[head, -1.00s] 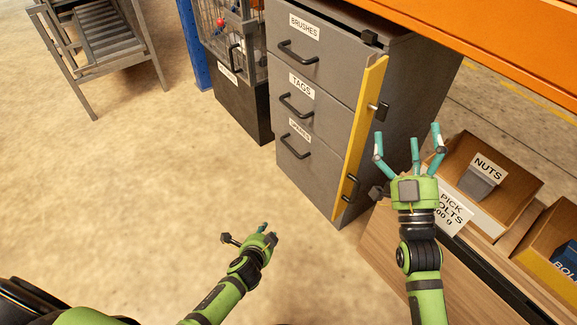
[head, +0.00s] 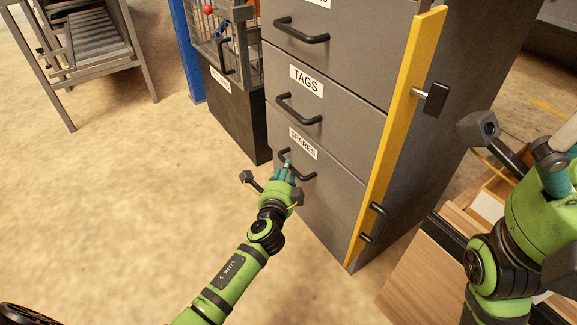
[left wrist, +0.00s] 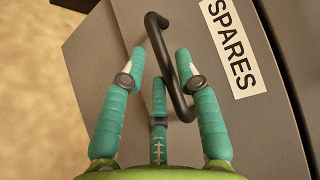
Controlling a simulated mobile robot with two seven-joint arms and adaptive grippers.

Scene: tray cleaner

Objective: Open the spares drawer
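The spares drawer (head: 325,205) is the lowest drawer of the grey cabinet, with a "SPARES" label and a black bar handle (head: 312,177). Its front looks flush with the cabinet, so it is shut. My left gripper (head: 287,170) is at this handle in the head view. In the left wrist view, the handle (left wrist: 158,38) lies between the spread teal fingers of my left gripper (left wrist: 161,62), with the right finger on its far side. The fingers are apart; contact is unclear. My right gripper (head: 553,175) is at the right edge, partly cut off.
A yellow upright bar (head: 400,130) with a black knob (head: 435,98) runs along the cabinet's right front edge, beside the drawers. The tags drawer (head: 335,115) is shut above. A dark bin (head: 237,115) stands left of the cabinet. The floor before the drawer is clear.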

